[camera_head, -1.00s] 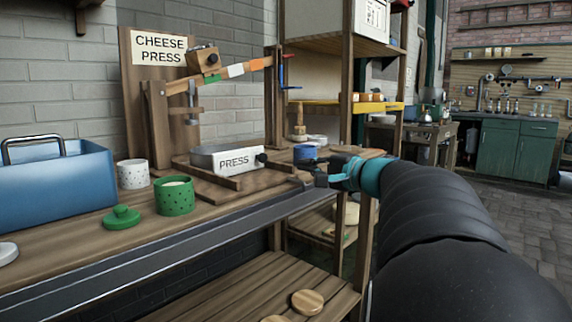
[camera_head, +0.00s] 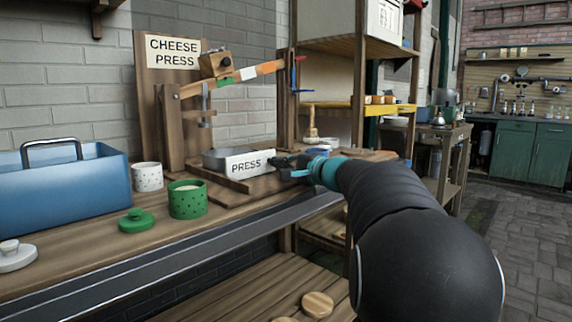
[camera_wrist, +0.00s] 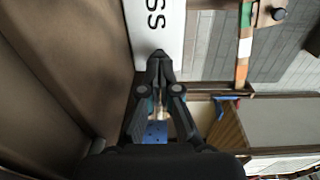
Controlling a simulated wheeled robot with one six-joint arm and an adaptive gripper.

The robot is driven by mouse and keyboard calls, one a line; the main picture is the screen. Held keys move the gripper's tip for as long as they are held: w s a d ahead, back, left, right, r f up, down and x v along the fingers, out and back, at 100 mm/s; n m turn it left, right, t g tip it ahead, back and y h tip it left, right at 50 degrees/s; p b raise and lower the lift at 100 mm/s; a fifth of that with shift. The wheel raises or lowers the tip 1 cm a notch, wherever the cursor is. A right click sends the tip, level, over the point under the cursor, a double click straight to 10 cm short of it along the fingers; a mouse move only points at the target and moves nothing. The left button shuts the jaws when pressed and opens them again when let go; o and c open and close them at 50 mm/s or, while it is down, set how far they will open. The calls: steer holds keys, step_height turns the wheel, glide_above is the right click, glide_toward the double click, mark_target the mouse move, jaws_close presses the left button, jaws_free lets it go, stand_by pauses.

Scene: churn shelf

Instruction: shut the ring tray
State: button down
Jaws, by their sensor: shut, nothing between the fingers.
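My gripper (camera_head: 278,162) is shut and empty at the right end of that front. In the wrist view my fingertips (camera_wrist: 160,56) meet the lower end of the white front; whether they touch it I cannot tell. The tray's dark knob is hidden or blends with my fingers.
The press lever (camera_head: 250,73) with coloured bands is above the tray. A green pot (camera_head: 188,203), a white pot (camera_head: 147,177), a green lid (camera_head: 137,221) and a blue bin (camera_head: 60,190) stand to the left. A wooden shelf unit (camera_head: 357,75) rises behind my arm.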

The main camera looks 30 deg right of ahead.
steer(key=x, duration=1.3)
steer(key=shift+w+a+r, duration=0.2)
steer(key=shift+a+r, duration=0.05)
steer(key=shift+a, duration=0.15)
steer(key=shift+w+a, duration=0.15)
steer(key=shift+w, duration=0.2)
steer(key=shift+r, duration=0.15)
steer(key=shift+a, duration=0.1)
steer(key=shift+s+b, duration=0.15)
steer(key=shift+b, duration=0.2)
steer(key=b+v, duration=0.3)
steer(key=v, duration=1)
steer(key=shift+s+d, duration=0.25)
steer(key=shift+s, duration=0.1)
